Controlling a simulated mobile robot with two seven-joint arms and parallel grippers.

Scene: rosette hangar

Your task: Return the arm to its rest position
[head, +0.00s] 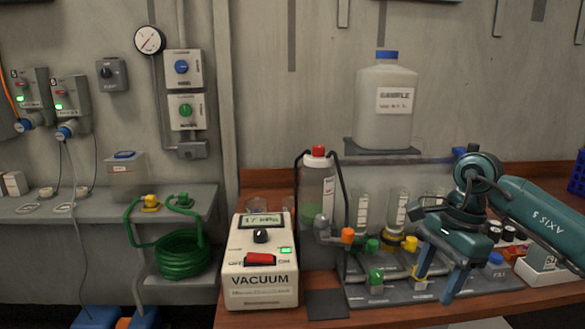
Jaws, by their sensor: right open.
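My right arm (545,208) is teal and reaches in from the right edge of the head view. Its gripper (436,284) points down over the right part of the bench, in front of the glass tubes. The two blue fingers are apart and nothing shows between them. The fingertips are close to the manifold plate, and I cannot tell whether they touch it. The gripper hides part of the manifold behind it. My left gripper is not in view.
A vacuum pump box (258,271) stands left of the manifold plate (360,296). Small bottles (508,234) stand near my right arm.

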